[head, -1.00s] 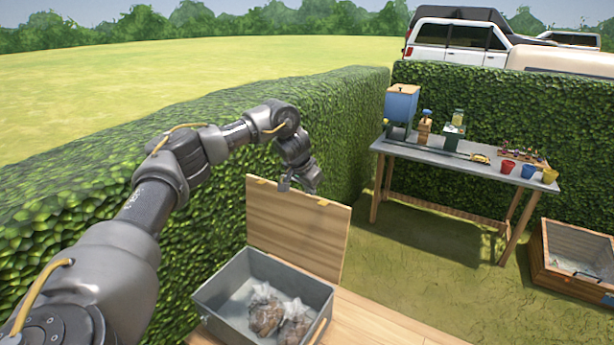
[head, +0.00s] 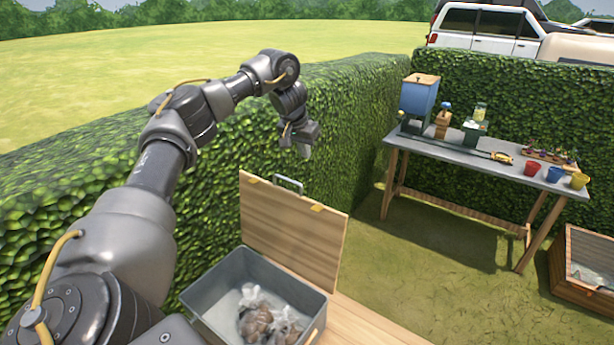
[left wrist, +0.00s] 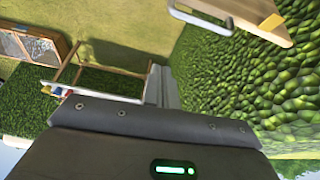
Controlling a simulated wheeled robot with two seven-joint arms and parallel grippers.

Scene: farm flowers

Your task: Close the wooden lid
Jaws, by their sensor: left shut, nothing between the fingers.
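The wooden lid (head: 292,226) stands upright, open, at the back edge of the grey metal box (head: 205,279). A metal handle (head: 288,183) shows at the lid's top edge. In the left wrist view a part of the lid (left wrist: 225,12) with the handle (left wrist: 269,22) shows at the top right. My left gripper (head: 305,152) is shut and empty, above and a little right of the lid's top edge, apart from it in the picture. Clear bags with brown contents (head: 262,318) lie inside the box. My right gripper is not in view.
The box rests on a wooden surface (head: 365,322). A hedge (head: 345,135) runs close behind the lid and my left arm. A grey table (head: 455,153) with a blue container (head: 418,96) and small pots stands at the right. A wooden crate (head: 582,292) sits at the right edge.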

